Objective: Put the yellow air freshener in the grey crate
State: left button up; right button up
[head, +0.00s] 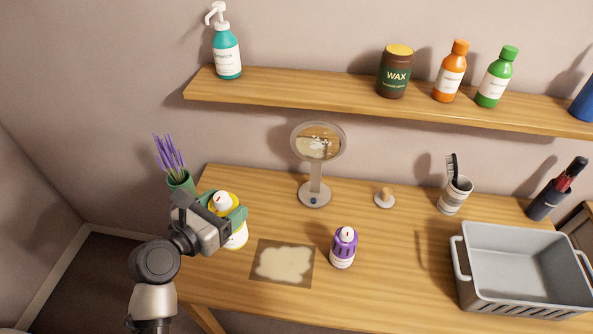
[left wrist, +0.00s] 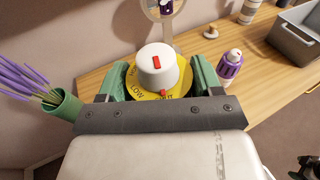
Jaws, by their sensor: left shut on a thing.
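The yellow air freshener (head: 238,239) is at the left end of the wooden table, upright, with a white top and a white lower part. My left gripper (head: 225,210) is shut on it, its green fingers on either side. In the left wrist view the white cap with red marks and the yellow disc of the air freshener (left wrist: 157,70) sit between the fingers of my left gripper (left wrist: 158,84). I cannot tell whether its base touches the table. The grey crate (head: 515,238) stands empty at the table's right end.
A purple air freshener (head: 343,248) stands mid-table beside a stained mat (head: 256,272). Behind are a round mirror (head: 314,190), a wooden-knobbed stand (head: 385,197), a brush cup (head: 454,195) and a dark holder (head: 545,205). A plant pot (head: 180,182) is close left. A bottle shelf (head: 320,101) hangs above.

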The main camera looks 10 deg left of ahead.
aim_at(535, 284)
jog(key=z, duration=1.35)
jog(key=i+l+z, duration=0.2)
jog(key=i, duration=0.2)
jog(key=i+l+z, duration=0.25)
jog(key=i, duration=0.2)
